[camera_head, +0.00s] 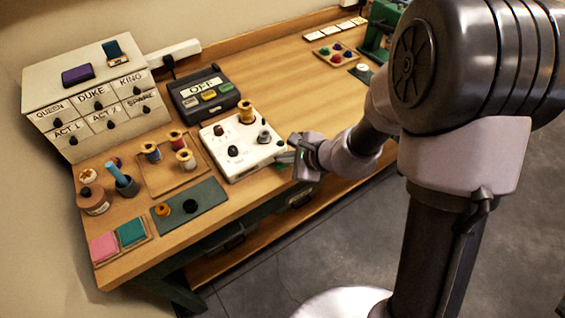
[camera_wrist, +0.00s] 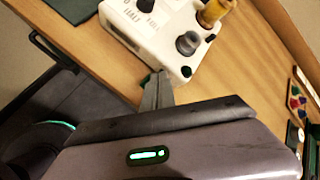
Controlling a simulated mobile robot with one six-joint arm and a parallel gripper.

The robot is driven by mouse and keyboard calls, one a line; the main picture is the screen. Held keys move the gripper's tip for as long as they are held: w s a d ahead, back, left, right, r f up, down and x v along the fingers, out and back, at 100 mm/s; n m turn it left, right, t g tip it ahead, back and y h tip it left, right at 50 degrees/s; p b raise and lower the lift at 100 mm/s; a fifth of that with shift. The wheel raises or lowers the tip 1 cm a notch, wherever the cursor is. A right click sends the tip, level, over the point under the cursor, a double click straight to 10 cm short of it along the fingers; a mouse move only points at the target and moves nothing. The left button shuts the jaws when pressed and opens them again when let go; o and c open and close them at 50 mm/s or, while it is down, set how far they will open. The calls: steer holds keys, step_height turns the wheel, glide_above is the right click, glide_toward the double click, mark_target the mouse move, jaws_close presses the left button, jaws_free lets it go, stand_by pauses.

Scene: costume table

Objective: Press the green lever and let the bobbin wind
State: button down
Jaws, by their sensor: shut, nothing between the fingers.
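The white winder box (camera_head: 228,160) stands near the table's front edge; it also shows at the top of the wrist view (camera_wrist: 157,32). A grey bobbin-like piece (camera_head: 264,136) sits on its top, and it shows in the wrist view (camera_wrist: 187,43). A small dark green piece (camera_wrist: 186,71) at the box's near edge may be the green lever. My gripper (camera_head: 291,156) is shut and empty, close beside the box's near right side. Its fingertips (camera_wrist: 157,79) overlap the box's near edge in the wrist view; I cannot tell whether they touch it.
A golden thread spool (camera_head: 246,113) stands on the winder's back. A dark control box (camera_head: 202,92) with an OFF sign is behind it. A wooden board with spools (camera_head: 165,178) and a green mat (camera_head: 207,195) lie left. The table right of the winder is largely clear (camera_head: 310,95).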

steer(key=shift+f+b, duration=0.7)
steer(key=shift+b, duration=0.05)
stand_by(0.5)
steer(key=shift+r, duration=0.15)
steer(key=shift+r+p, duration=1.05)
steer(key=shift+r, duration=0.25)
step_height(320, 180, up, 5)
steer(key=p, duration=0.3)
steer(key=shift+p, duration=0.4)
